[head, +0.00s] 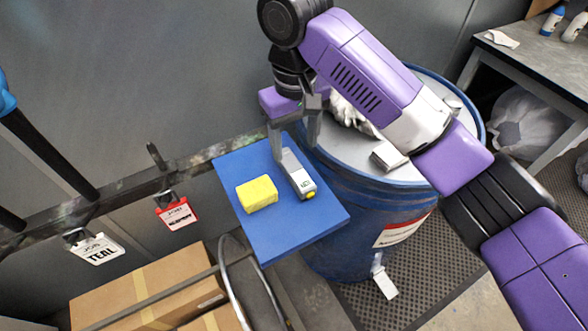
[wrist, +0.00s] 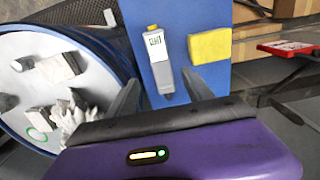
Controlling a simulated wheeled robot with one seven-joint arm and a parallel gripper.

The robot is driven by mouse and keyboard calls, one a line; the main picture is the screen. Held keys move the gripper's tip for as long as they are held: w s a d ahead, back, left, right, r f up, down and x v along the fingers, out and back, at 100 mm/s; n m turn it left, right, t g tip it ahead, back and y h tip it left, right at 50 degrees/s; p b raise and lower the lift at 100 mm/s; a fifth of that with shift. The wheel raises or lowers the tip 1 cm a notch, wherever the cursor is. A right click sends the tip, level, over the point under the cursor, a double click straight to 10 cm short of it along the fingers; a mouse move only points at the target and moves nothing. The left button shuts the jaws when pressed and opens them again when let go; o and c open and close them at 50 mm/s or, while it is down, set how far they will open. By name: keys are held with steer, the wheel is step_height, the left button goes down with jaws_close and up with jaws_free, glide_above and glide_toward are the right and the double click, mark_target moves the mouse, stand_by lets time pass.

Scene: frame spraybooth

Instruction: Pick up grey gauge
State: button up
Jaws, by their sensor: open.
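The grey gauge (head: 297,174) is a slim grey handheld device with a small screen and a yellow end. It lies on a blue board (head: 285,239), beside a yellow sponge-like block (head: 257,194). In the wrist view the gauge (wrist: 158,62) lies ahead of the fingers, with its narrow end between the fingertip lines. My gripper (head: 294,150) is open above the far end of the gauge. In the wrist view my gripper's two fingers (wrist: 163,88) are spread with nothing held. Contact with the gauge cannot be told.
A blue drum (head: 345,240) with a pale lid stands right of the board, with crumpled white cloth and small blocks on top. Cardboard boxes (head: 147,285) sit below left. Red (head: 177,213) and white (head: 95,249) tags hang from a rail. A grey bench (head: 545,62) stands at the upper right.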

mark_target(293, 166)
step_height(293, 166, down, 4)
steer(key=shift+a+r+b, duration=0.1)
steer(key=shift+b, duration=0.2)
steer(key=shift+a+f+p, duration=0.1)
steer(key=shift+f+p, duration=0.45)
steer(key=shift+f, duration=1.3)
steer(key=shift+c, duration=0.4)
jaws_close()
